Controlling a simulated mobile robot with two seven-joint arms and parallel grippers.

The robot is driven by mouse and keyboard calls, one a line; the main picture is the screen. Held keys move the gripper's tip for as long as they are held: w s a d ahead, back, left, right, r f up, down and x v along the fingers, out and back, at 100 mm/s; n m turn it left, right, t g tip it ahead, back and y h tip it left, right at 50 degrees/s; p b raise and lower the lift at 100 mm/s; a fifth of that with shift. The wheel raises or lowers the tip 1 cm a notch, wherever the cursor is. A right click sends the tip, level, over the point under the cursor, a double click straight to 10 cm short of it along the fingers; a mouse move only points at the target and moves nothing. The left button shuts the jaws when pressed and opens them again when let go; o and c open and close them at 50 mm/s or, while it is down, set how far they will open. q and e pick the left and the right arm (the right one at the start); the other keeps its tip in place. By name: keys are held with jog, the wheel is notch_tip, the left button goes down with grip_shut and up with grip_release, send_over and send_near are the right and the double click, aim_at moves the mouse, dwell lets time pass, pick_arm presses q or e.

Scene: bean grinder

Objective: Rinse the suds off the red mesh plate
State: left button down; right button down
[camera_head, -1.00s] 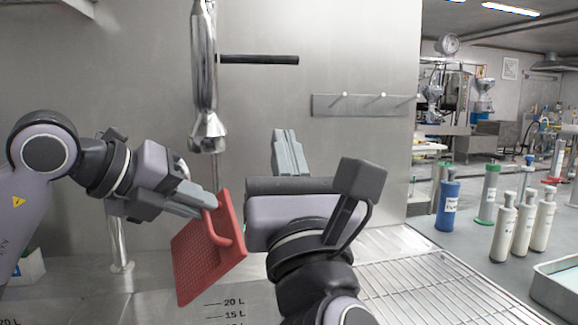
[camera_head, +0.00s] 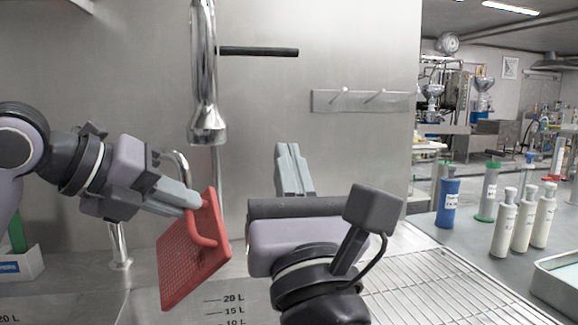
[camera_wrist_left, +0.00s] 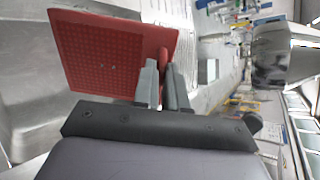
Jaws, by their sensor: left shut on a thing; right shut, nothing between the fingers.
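The red mesh plate (camera_head: 190,262) hangs tilted in front of the steel sink wall in the head view, with a red handle on its face. My left gripper (camera_head: 197,203) is shut on that handle. In the left wrist view the plate (camera_wrist_left: 105,55) lies beyond the fingers of my left gripper (camera_wrist_left: 165,75), its mesh face in sight. A few tiny pale specks show on it; I cannot tell if they are suds. My right gripper (camera_head: 292,170) is shut and empty, pointing up, right of the plate. The spray head (camera_head: 207,125) hangs above and between both grippers, with no water seen.
A black lever (camera_head: 258,51) sticks out right of the spray head. A wire drying rack (camera_head: 425,285) lies at the right. Beyond it stand a blue bottle (camera_head: 448,203) and several white bottles (camera_head: 504,225). A hook rail (camera_head: 362,101) is on the wall.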

pick_arm(q)
jog(key=s+a, duration=0.1)
jog(key=s+a+b, duration=0.1)
jog(key=s, duration=0.1)
jog(key=s+a, duration=0.1)
jog(key=shift+s, duration=0.25)
dwell(1.4)
jog(key=p+v, duration=0.1)
jog(key=v, duration=0.5)
jog(key=shift+s+d+r+p, duration=0.2)
jog(key=shift+d+r+p, duration=0.15)
dwell(1.1)
